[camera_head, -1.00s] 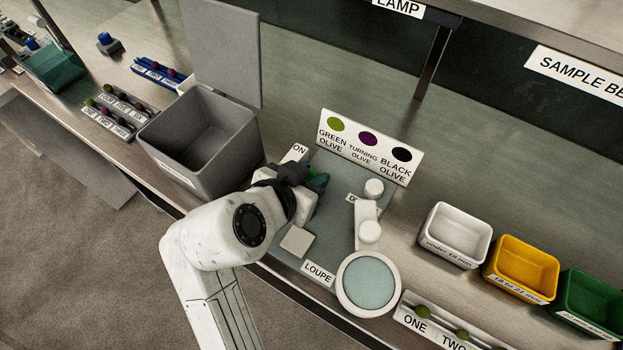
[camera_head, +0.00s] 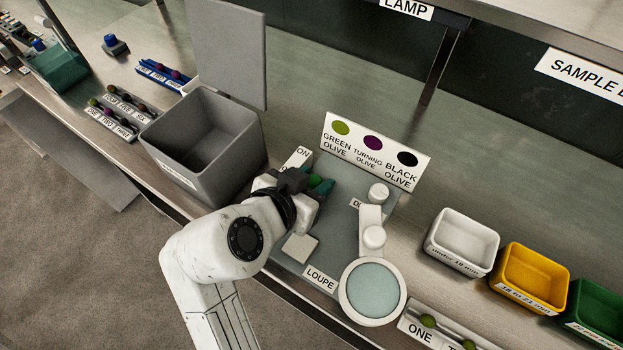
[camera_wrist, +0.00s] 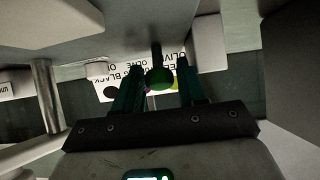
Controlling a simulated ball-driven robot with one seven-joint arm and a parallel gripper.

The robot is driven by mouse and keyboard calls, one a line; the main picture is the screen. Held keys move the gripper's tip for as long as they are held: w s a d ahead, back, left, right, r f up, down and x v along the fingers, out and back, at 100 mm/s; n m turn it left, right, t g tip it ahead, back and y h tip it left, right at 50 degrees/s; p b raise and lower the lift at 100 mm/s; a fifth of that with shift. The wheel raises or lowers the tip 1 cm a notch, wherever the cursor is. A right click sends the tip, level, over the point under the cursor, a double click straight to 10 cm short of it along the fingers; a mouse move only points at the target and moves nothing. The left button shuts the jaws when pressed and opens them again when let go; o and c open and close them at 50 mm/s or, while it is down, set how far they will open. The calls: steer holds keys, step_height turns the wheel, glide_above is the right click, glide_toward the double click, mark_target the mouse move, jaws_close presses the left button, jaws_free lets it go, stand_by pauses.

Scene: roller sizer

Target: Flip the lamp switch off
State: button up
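My gripper (camera_head: 317,186) is over the grey loupe board, just below the ON label (camera_head: 302,156). In the wrist view its two dark green fingers (camera_wrist: 160,90) are apart. A green ball knob (camera_wrist: 160,78) on a dark stem, which looks like the switch lever, sits between the fingers in that picture, with gaps on both sides. I cannot tell how deep it is between them. In the head view my gripper hides most of the switch, so its position is unclear. The LAMP label (camera_head: 406,8) is on the shelf edge above.
A grey bin (camera_head: 200,142) with a raised panel stands close left of my gripper. The olive colour card (camera_head: 374,150) stands behind. The round loupe (camera_head: 372,290) and its white arm are to the right. White, yellow and green boxes (camera_head: 527,275) stand farther right.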

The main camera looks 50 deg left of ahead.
steer(key=v, duration=1)
steer(key=shift+s+r, duration=0.2)
steer(key=shift+s, duration=0.15)
